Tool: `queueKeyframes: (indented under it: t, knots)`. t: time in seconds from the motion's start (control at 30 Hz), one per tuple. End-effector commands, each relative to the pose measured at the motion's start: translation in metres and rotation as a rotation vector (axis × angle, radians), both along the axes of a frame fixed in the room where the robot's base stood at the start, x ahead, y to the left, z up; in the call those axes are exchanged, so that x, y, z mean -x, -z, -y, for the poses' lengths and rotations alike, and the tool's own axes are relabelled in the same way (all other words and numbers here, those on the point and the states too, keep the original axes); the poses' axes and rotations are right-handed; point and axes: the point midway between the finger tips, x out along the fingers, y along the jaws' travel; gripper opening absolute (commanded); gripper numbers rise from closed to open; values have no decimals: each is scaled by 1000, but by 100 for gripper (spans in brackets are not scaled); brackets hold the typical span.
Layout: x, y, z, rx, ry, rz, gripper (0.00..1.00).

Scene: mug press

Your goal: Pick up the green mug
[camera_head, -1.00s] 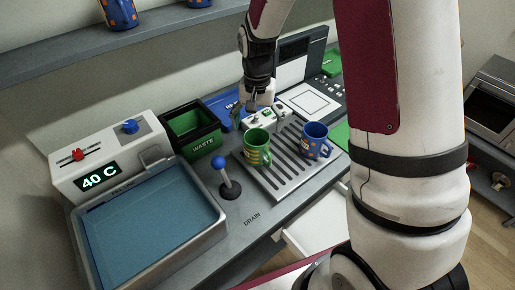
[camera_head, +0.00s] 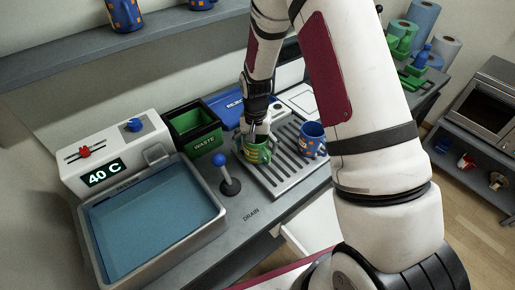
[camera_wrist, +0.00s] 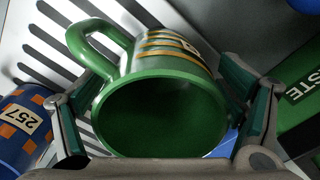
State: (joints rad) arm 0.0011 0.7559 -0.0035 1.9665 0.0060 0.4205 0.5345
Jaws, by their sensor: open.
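The green mug (camera_head: 257,154) with yellow stripes stands on the slotted drain rack (camera_head: 280,183). In the wrist view the green mug (camera_wrist: 165,100) fills the middle, its open mouth toward the camera and its handle at the upper left. My gripper (camera_head: 258,134) is over the mug in the head view. In the wrist view my gripper (camera_wrist: 160,110) is open, with one finger on each side of the mug. I cannot tell whether the fingers touch it.
A blue mug with orange squares (camera_head: 312,139) stands on the rack to the right; its label reads 257 in the wrist view (camera_wrist: 22,125). A green-lined waste bin (camera_head: 193,128), a blue-knobbed lever (camera_head: 226,172) and a water basin (camera_head: 150,225) are to the left.

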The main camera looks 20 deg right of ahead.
Motion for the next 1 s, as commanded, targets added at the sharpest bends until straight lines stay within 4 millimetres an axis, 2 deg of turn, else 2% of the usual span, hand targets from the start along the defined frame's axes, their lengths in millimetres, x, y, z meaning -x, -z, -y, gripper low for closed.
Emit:
queueKeyframes:
  t: [0.17,0.43,0.77,1.0]
  knots:
    - [-1,0,0,0,0,1,88]
    - [0,0,0,0,0,1,26]
    - [-1,-2,0,0,0,2,26]
    - [-3,-18,0,0,0,6,26]
